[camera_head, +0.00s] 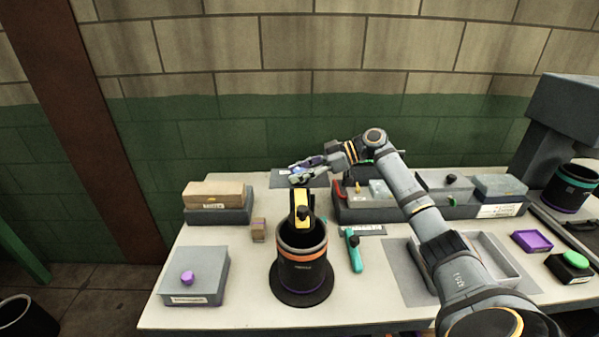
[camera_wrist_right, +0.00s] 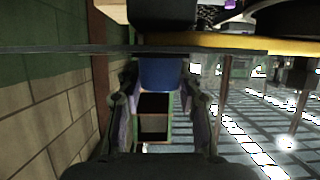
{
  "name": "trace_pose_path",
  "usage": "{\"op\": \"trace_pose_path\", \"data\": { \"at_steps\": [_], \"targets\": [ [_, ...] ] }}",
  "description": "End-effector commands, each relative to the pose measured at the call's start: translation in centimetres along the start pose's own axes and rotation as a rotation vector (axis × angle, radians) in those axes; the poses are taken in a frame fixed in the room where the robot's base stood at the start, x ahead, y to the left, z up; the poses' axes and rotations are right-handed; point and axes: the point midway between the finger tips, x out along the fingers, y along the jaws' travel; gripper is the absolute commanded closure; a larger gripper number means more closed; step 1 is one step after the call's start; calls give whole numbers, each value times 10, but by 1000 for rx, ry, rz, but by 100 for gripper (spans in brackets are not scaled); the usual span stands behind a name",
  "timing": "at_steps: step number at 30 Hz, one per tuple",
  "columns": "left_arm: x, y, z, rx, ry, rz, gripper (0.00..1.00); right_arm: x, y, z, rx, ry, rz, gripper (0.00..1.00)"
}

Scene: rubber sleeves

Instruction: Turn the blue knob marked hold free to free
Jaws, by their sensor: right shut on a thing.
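The blue knob (camera_wrist_right: 160,75) shows between the two fingers of my right gripper (camera_wrist_right: 161,92) in the right wrist view. In the head view, my right gripper (camera_head: 303,170) is at the back of the table, with its fingers closed around a small blue patch. It is shut on the knob. The fingers hide most of the knob, and its mark and pointing direction cannot be read. My left gripper is not in view.
A black cylinder (camera_head: 302,270) with an orange band stands in front of the gripper, with a yellow and black piece (camera_head: 301,203) at its top. A grey box with a purple knob (camera_head: 187,278) sits front left. A teal-handled tool (camera_head: 354,252) lies right of the cylinder.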

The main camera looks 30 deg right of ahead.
Motion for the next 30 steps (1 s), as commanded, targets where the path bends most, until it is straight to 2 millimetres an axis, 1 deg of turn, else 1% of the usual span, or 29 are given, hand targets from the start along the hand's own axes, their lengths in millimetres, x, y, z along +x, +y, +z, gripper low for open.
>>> {"op": "trace_pose_path", "data": {
  "at_steps": [5,11,14,24,27,30],
  "targets": [
    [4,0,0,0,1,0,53,0,0,2,7,-1,16,96],
    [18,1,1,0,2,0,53,1,0,5,34,-4,90,96],
    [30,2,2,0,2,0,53,2,-1,7,59,-7,154,96],
    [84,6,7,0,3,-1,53,4,-2,9,172,-10,440,96],
    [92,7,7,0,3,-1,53,3,-2,6,205,-9,521,96],
    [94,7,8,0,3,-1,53,2,-1,3,231,-8,580,96]
  ]
}}
